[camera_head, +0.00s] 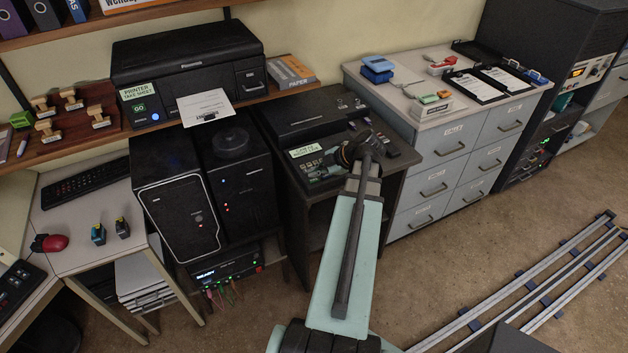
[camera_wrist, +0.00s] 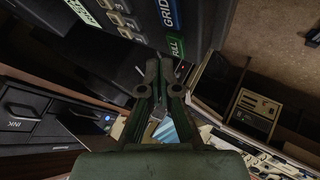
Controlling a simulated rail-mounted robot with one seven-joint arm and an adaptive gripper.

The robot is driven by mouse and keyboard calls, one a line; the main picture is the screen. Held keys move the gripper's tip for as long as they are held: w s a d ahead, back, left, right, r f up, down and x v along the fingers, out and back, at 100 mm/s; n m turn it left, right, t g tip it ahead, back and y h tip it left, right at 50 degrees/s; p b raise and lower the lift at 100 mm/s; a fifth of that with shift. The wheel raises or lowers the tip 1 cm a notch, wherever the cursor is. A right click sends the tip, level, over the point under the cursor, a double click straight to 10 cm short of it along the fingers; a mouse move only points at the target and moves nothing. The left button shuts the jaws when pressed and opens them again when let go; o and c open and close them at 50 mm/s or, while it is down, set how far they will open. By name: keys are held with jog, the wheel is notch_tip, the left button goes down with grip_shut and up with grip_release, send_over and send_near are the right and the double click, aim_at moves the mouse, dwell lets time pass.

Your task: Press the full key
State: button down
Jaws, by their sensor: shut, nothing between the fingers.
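The full key is a green key lettered FULL (camera_wrist: 176,46) in the wrist view, at the end of a dark panel beside a blue key lettered GRID (camera_wrist: 168,13). My gripper (camera_wrist: 160,64) is shut and empty, with its fingertips just below and left of the green key in that picture. A gap shows between them in the picture, but I cannot tell the height between tips and panel. In the head view my gripper (camera_head: 350,156) is over the front of the black machine (camera_head: 293,109); my arm and gripper cover part of its panel, and I cannot make out the full key there.
Several grey keys (camera_wrist: 121,19) share the panel. A black printer (camera_head: 187,65) stands on the shelf to the left, above dark computer towers (camera_head: 176,194). A grey drawer cabinet (camera_head: 447,150) with trays and small items stands to the right. Open floor (camera_head: 440,260) lies in front.

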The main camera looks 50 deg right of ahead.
aim_at(315, 181)
jog(key=shift+r+p, duration=0.55)
jog(key=shift+r, duration=2)
jog(key=shift+a+f, duration=0.1)
jog(key=shift+f, duration=0.05)
jog(key=w+a+f+m+g+y, duration=0.2)
jog(key=a+f+m+g, duration=0.15)
jog(key=a+f, duration=0.95)
jog(key=w+a+f+m+g+y, duration=0.1)
jog(key=w+a+f+m+g, duration=0.25)
jog(key=a+f, duration=0.95)
jog(key=s+a+f+m+g, duration=0.1)
jog(key=s+a+f+g, duration=0.1)
jog(key=s+a+f, duration=0.35)
jog(key=s+a+f+m+g, duration=0.1)
jog(key=s+a+f+g, duration=0.2)
jog(key=a, duration=0.5)
jog(key=s+a+f+m+g+h, duration=0.1)
jog(key=s+a+f+g+h, duration=0.1)
jog(key=s, duration=0.6)
jog(key=s+a+f+m+g+h, duration=0.1)
jog(key=s+a+f+h, duration=0.2)
jog(key=s, duration=0.5)
jog(key=shift+a+f+m+g, duration=0.35)
jog(key=shift+a+f, duration=0.55)
jog(key=shift+a, duration=0.35)
